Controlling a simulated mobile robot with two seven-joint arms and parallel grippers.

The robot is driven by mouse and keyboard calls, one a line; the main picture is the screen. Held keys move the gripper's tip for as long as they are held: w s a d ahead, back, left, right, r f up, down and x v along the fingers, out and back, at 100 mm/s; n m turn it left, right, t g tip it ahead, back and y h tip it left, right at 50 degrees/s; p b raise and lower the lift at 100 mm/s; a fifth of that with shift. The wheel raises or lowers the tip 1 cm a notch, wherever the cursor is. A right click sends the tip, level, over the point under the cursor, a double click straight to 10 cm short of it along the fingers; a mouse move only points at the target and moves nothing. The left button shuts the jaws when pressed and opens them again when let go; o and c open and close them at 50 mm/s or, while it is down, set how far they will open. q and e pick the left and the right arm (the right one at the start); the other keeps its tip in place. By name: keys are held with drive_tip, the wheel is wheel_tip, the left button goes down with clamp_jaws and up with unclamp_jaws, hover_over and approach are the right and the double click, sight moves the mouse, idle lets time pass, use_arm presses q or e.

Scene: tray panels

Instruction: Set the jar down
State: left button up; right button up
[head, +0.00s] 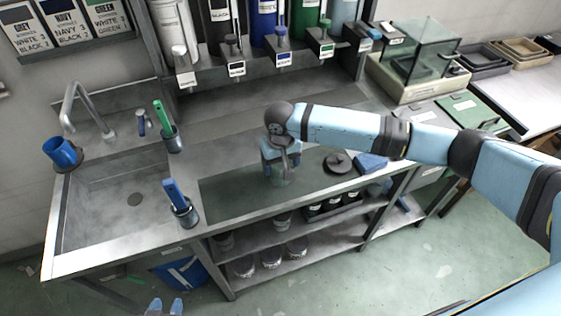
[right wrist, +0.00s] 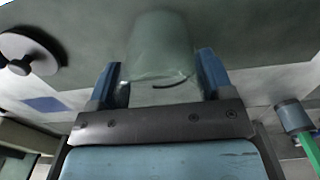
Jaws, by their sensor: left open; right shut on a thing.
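A translucent greenish jar (head: 284,179) is between the fingers of my right gripper (head: 281,163), low over the metal bench, in the head view. In the right wrist view the jar (right wrist: 160,45) fills the space between the blue fingers, and my right gripper (right wrist: 158,82) is shut on it. The gripper hides much of the jar in the head view. I cannot tell whether its base touches the bench. My left gripper (head: 165,306) is open and empty at the bottom edge of the head view, in front of the bench and away from the jar.
A dark round disc with a knob (head: 338,163) and a blue cloth (head: 371,163) lie right of the jar. A holder with a blue-handled tool (head: 183,207) stands to the left, beyond it a sink (head: 134,199). Dispensers (head: 262,30) line the back.

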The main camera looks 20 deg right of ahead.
drive_tip(key=o, duration=1)
drive_tip(key=shift+f, duration=0.1)
drive_tip(key=shift+o, duration=0.4)
